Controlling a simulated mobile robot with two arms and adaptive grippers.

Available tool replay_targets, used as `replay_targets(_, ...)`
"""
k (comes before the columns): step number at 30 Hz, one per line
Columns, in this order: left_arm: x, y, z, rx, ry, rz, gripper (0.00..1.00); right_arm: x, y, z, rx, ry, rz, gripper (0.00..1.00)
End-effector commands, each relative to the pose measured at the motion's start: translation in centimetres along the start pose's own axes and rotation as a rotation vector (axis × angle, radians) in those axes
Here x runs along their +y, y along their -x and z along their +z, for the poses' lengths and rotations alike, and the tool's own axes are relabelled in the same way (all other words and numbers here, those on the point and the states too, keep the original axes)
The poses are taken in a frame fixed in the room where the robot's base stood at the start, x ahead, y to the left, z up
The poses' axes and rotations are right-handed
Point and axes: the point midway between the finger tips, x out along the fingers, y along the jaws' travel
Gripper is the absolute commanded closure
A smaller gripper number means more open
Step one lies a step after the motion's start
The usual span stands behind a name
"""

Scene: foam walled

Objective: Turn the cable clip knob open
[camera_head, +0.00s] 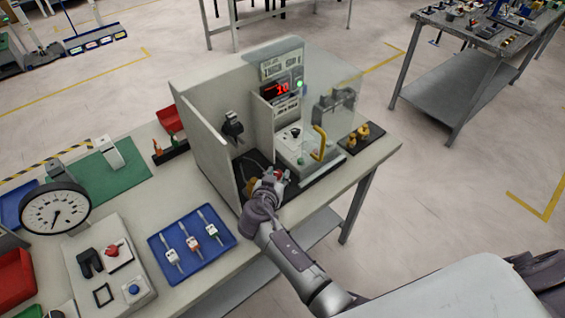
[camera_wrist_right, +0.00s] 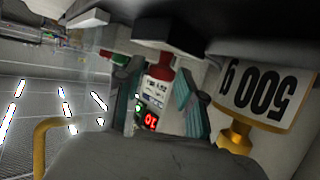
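My right gripper (camera_head: 272,177) reaches into the walled foam booth (camera_head: 206,130), low and near its front. In the right wrist view its two teal finger pads (camera_wrist_right: 157,92) stand apart, so it is open. A red knob-like part (camera_wrist_right: 160,80) hangs from a dark block between and beyond the pads. I cannot tell for certain that it is the cable clip knob, or whether a pad touches it. In the head view a small red bit (camera_head: 279,174) shows at the fingertips, and the gripper hides most of that spot. My left gripper is not in view.
A weight labelled 500 g (camera_wrist_right: 256,95) stands close beside the fingers. A clear guard with a yellow handle (camera_head: 320,143) is right of the gripper. A red-digit display (camera_head: 281,88) is behind. A blue tray (camera_head: 190,246) with several tools lies on the bench to the left.

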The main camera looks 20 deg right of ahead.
Motion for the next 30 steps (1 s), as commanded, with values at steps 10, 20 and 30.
replay_targets(10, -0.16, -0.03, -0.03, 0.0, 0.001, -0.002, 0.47, -0.11, 0.3, 0.45, 0.0, 0.001, 0.001, 0.61)
replay_targets(20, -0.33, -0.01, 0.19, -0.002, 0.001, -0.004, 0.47, -0.08, 0.26, 0.43, 0.0, 0.0, 0.001, 1.0)
replay_targets(30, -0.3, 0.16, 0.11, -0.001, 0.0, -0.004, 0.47, 0.36, 0.17, 0.47, -0.003, 0.063, -0.146, 1.0)
